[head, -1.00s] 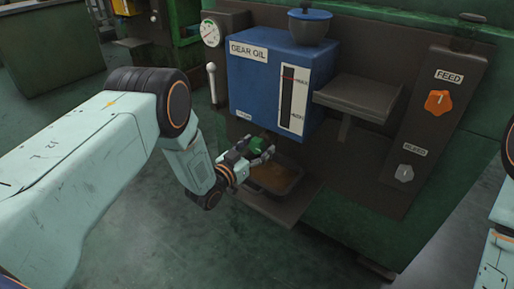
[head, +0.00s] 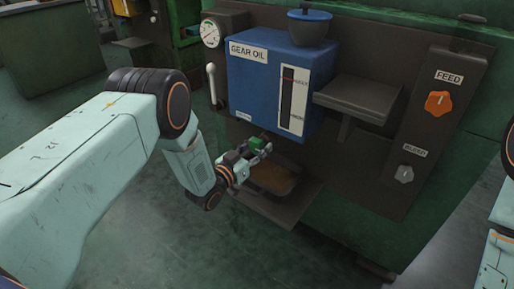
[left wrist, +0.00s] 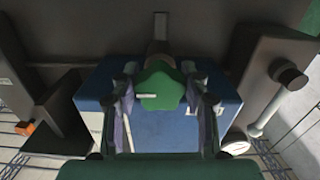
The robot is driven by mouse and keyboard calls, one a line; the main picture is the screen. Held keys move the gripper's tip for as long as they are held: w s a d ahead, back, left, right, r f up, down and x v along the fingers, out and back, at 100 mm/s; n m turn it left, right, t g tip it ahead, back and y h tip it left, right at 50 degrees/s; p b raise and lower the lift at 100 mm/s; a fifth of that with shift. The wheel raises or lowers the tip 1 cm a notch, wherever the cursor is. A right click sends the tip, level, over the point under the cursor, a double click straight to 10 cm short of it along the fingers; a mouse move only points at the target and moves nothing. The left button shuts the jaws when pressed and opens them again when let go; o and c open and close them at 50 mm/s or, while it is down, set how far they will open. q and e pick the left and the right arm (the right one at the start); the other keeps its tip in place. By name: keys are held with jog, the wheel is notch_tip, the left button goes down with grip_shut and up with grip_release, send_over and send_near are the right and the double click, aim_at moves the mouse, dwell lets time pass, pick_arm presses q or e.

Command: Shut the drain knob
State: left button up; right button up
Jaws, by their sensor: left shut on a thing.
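The green drain knob (head: 257,144) sits below the blue gear oil tank (head: 262,88), above a drip tray. My left gripper (head: 262,150) is shut on it, with fingers on both sides. In the left wrist view the drain knob (left wrist: 160,85) shows between the two fingers, with a pale mark on its left part. The left gripper (left wrist: 163,105) hides part of the tank behind. My right arm shows at the right edge of the head view, but its gripper is out of the picture.
The drip tray (head: 291,185) with brown liquid lies on a low shelf just under the gripper. A grey lever (head: 212,85) and gauge (head: 210,33) are left of the tank. A grey ledge (head: 357,99), orange feed knob (head: 438,103) and grey bleed knob (head: 404,174) are to the right.

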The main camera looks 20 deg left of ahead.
pick_arm(q)
jog(key=n, duration=0.4)
jog(key=shift+n, duration=0.4)
jog(key=n, duration=0.4)
jog(key=shift+s+d, duration=0.1)
jog(key=shift+d, duration=0.05)
jog(key=n, duration=0.5)
jog(key=shift+r, duration=0.1)
jog(key=shift+n, duration=1.8)
jog(key=o, duration=1.2)
jog(key=shift+r, duration=0.1)
